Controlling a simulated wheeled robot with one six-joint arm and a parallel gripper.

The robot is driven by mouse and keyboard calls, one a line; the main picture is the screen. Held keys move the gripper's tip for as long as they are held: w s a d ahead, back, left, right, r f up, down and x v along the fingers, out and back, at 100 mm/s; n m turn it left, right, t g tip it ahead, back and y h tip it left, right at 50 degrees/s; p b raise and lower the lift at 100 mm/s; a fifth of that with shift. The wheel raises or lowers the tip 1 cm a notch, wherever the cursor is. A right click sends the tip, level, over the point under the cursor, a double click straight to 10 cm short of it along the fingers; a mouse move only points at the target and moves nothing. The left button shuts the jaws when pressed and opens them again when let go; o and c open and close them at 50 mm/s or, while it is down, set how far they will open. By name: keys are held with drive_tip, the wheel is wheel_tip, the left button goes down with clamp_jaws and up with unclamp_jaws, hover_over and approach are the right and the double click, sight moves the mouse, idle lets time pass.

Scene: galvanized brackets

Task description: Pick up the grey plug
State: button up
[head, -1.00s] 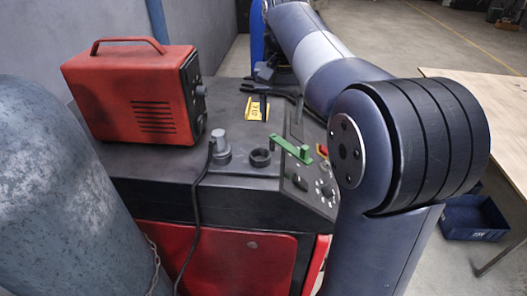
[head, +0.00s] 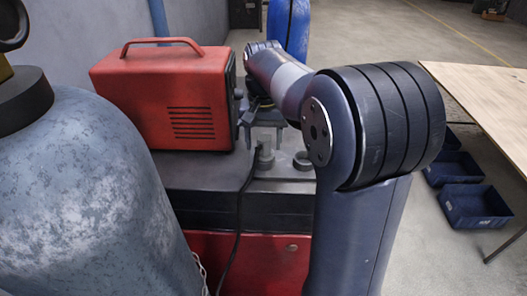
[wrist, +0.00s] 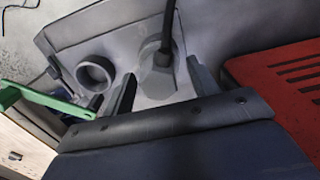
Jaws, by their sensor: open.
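The grey plug (head: 265,157) stands on top of the dark cabinet, just right of the red box, with a black cable running from it. In the wrist view the plug (wrist: 158,82) shows between the two fingers of my gripper (wrist: 161,68), with its cable rising from it. In the head view my gripper (head: 265,132) points down over the plug. The fingers are apart, one on each side of it, and I see no clear contact.
The red box (head: 165,100) stands close on the left; its side shows in the wrist view (wrist: 285,85). An empty ring socket (wrist: 95,72) and a green lever (wrist: 45,101) are beside the plug. A gas cylinder (head: 95,190) stands front left. Blue bins (head: 475,207) lie right.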

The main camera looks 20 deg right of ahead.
drive_tip(key=shift+f, duration=0.6)
clamp_jaws()
